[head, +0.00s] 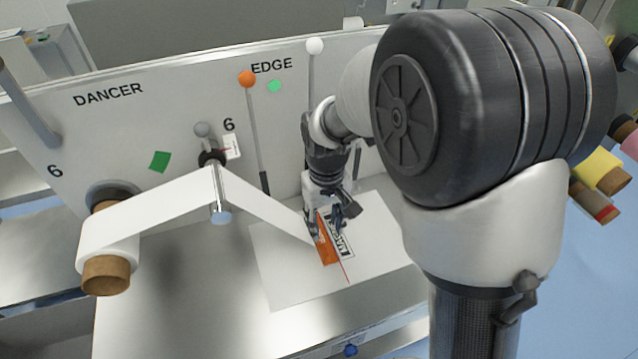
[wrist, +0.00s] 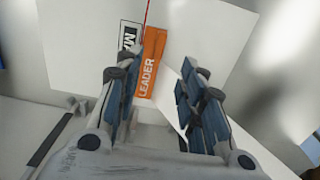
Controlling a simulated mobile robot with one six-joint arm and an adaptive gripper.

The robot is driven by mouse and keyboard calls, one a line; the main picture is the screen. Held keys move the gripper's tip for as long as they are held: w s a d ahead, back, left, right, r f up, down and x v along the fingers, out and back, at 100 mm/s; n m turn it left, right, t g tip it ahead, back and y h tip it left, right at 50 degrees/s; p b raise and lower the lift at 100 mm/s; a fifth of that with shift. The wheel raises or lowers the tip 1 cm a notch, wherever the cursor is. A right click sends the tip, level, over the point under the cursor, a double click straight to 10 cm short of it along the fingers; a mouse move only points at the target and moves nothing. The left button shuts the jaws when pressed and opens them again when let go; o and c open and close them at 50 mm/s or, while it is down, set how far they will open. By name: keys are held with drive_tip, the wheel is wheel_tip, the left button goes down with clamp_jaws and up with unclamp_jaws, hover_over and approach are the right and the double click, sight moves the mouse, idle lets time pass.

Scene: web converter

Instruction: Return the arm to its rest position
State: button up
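My gripper (wrist: 158,95) is open in the wrist view, its two blue-padded fingers apart with nothing held between them. In the head view my gripper (head: 330,208) is low over the white plate (head: 280,272), close above an orange strip (head: 326,248) marked LEADER in the wrist view (wrist: 149,70). The white web (head: 160,208) runs from a roll at left, over the dancer roller (head: 220,205), down to the strip. Whether my fingertips touch the strip is hard to tell.
A grey panel lettered DANCER and EDGE (head: 190,130) stands behind, with an orange-knobbed lever (head: 247,79) and a white-knobbed lever (head: 314,46) near my arm. A cardboard-cored roll (head: 107,272) sticks out at left. Coloured rolls (head: 600,172) are at right.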

drive_tip(key=s+d+r+m+t, duration=0.1)
drive_tip(key=s+d+r, duration=0.25)
drive_tip(key=r, duration=0.25)
drive_tip(key=s+d+r+m+t, duration=0.1)
drive_tip(key=s+d+r, duration=0.1)
drive_tip(key=s+r, duration=0.35)
drive_tip(key=s+d+r+m+t, duration=0.1)
drive_tip(key=s+d+r, duration=0.3)
drive_tip(key=s, duration=0.7)
drive_tip(key=shift+s+r+t, duration=0.15)
drive_tip(key=shift+s+t, duration=0.1)
drive_tip(key=shift+t, duration=0.55)
